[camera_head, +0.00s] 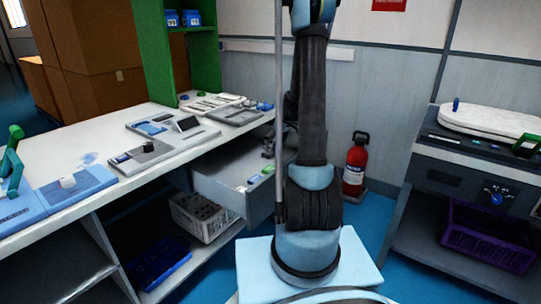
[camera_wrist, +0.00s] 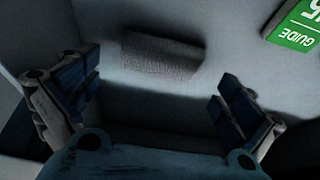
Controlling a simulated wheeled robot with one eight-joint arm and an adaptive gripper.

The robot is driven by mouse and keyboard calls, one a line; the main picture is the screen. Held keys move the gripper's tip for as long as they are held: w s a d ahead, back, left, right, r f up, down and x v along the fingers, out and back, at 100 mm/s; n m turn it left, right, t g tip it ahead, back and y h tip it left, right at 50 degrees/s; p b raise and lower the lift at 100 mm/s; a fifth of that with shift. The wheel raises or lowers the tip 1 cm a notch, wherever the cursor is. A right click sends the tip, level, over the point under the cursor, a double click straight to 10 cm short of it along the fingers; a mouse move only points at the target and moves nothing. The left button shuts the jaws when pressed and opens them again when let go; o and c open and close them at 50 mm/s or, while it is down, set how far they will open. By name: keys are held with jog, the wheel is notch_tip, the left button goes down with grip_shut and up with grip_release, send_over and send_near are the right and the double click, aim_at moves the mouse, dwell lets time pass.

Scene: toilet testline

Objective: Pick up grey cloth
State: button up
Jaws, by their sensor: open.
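In the wrist view a grey textured cloth (camera_wrist: 160,57) lies on a pale surface, folded or rolled into a short strip. My gripper (camera_wrist: 158,85) is open, with its two blue-padded fingers well apart to the left and right. The cloth shows between and slightly beyond the fingers, and nothing is between the pads. I cannot tell the exact height of the fingers over it. In the head view an open grey drawer (camera_head: 217,192) sits under the white counter, and my arm hides part of it. I cannot make out the cloth there.
A green GUIDE box or card (camera_wrist: 297,24) lies near the cloth. A counter (camera_head: 85,150) with several devices is at left. A white basket (camera_head: 203,222) and a blue tray (camera_head: 160,265) are below. A red extinguisher (camera_head: 355,168) and a purple crate (camera_head: 488,238) are at right.

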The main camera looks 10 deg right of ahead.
jog(key=shift+x, duration=1.6)
jog(key=shift+r, duration=0.1)
jog(key=c, duration=0.8)
